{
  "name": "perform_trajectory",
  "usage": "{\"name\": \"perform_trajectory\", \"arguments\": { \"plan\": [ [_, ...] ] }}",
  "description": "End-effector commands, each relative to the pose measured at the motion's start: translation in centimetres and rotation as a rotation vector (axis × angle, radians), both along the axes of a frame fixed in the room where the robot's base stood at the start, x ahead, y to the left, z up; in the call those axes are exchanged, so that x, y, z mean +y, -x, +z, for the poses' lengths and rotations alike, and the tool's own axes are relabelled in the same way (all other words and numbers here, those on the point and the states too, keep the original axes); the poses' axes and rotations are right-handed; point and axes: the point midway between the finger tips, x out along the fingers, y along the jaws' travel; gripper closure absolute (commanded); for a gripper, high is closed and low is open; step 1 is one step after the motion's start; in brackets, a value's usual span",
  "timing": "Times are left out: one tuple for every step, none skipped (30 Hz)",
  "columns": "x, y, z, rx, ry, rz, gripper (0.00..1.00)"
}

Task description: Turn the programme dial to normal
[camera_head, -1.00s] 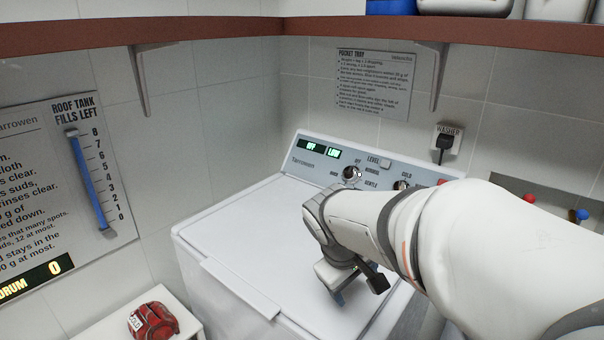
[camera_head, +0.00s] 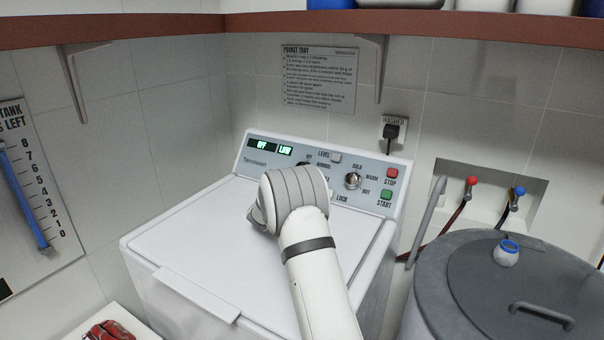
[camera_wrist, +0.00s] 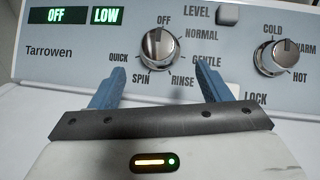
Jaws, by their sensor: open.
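The programme dial (camera_wrist: 160,48) is a silver knob on the washer's blue-grey panel, ringed by OFF, NORMAL, GENTLE, RINSE, SPIN and QUICK. Its pale mark points up at OFF, and NORMAL lies to its upper right. The left display (camera_wrist: 54,15) reads OFF. My gripper (camera_wrist: 160,70) is open, with one blue finger at the dial's lower left and one at its lower right. Nothing is between the fingers. I cannot tell whether the tips reach the dial's depth. In the head view, my arm hides the gripper and most of the dial.
The temperature dial (camera_wrist: 276,58) sits to the right, and a LEVEL button (camera_wrist: 228,14) is above. STOP (camera_head: 392,173) and START (camera_head: 386,195) buttons are at the panel's right end. The white lid (camera_head: 205,240) is closed. A grey drum (camera_head: 450,290) stands at the right.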

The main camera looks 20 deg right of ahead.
Motion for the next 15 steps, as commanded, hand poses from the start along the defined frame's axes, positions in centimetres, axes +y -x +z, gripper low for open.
{"name": "perform_trajectory", "arguments": {
  "plan": [
    [-0.2, -0.4, 0.0, 0.002, 0.01, 0.006, 0.29],
    [-0.4, -0.7, 0.0, 0.004, 0.013, 0.007, 0.29],
    [-0.7, -1.0, -0.1, 0.004, 0.014, 0.007, 0.29],
    [-0.9, -1.3, 0.0, 0.003, 0.014, 0.007, 0.29],
    [-1.3, -1.7, 0.0, 0.003, 0.012, 0.007, 0.29],
    [-1.8, -2.1, 0.0, 0.002, 0.012, 0.007, 0.29],
    [-2.1, -2.5, 0.0, 0.003, 0.011, 0.006, 0.29],
    [-2.4, -2.9, 0.0, 0.002, 0.011, 0.006, 0.29],
    [-2.8, -3.3, 0.0, 0.003, 0.011, 0.007, 0.29],
    [-3.1, -3.7, 0.0, 0.003, 0.011, 0.007, 0.29],
    [-3.4, -4.0, 0.0, 0.002, 0.011, 0.007, 0.29],
    [-3.8, -4.4, 0.0, 0.002, 0.01, 0.007, 0.29],
    [-4.0, -4.6, 0.0, 0.002, 0.01, 0.007, 0.29],
    [-4.2, -4.8, 0.0, 0.002, 0.01, 0.007, 0.29],
    [-4.5, -5.1, 0.0, 0.002, 0.01, 0.007, 0.29]
  ]
}}
